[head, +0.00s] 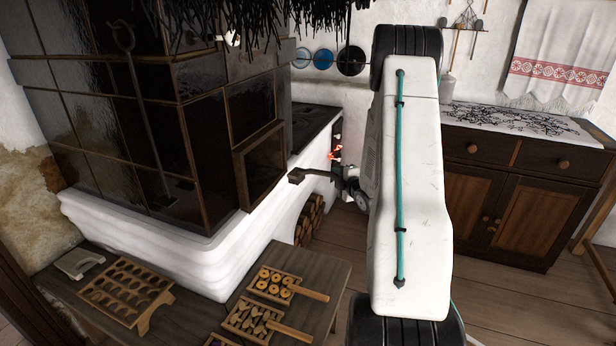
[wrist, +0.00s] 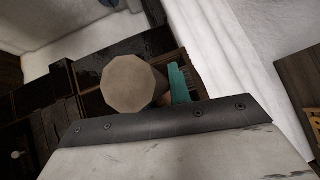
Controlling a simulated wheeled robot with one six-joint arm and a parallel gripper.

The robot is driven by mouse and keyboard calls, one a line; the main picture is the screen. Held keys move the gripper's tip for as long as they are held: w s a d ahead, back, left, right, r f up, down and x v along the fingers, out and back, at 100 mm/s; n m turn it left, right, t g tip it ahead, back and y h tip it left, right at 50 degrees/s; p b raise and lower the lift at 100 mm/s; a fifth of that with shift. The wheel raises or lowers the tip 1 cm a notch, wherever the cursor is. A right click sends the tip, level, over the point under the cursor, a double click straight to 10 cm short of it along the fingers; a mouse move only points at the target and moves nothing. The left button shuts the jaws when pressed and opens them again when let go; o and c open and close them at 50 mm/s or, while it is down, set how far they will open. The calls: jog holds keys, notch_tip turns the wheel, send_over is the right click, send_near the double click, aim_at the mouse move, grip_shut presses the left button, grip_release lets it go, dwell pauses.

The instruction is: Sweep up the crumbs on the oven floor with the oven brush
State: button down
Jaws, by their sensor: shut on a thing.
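The oven brush (head: 298,175) is in my gripper (head: 337,176), with its dark head pointing left toward the stove. In the wrist view, a pale brown many-sided end (wrist: 132,90), probably the brush handle's, fills the middle beside a teal finger part (wrist: 179,84). My gripper is shut on the brush, in front of the white stove wall. The tiled stove (head: 90,100) has a dark square oven opening (head: 262,165) to the left of the brush head. The brush head appears outside and apart from that opening. The oven floor and any crumbs are hidden.
A low dark bench (head: 325,290) holds two small wooden trays with handles (head: 275,284) of shaped pieces. A holed wooden rack (head: 125,290) stands at the lower left. Firewood (head: 308,222) fills a niche below. A cabinet (head: 500,190) stands behind my arm; red embers (head: 334,154) glow near the gripper.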

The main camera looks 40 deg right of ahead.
jog(key=s+y, duration=0.1)
jog(key=s, duration=0.2)
jog(key=shift+s+d+n, duration=0.1)
jog(key=shift+s+n, duration=0.2)
jog(key=shift+n, duration=0.1)
jog(key=w+a+f, duration=0.1)
jog(key=w+a, duration=0.4)
jog(key=w, duration=0.6)
jog(key=w+a, duration=0.5)
jog(key=w, duration=0.7)
jog(key=shift+w+a+f+t, duration=0.2)
jog(key=shift+f+t, duration=0.1)
jog(key=shift+f, duration=0.65)
jog(key=shift+s+d, duration=0.1)
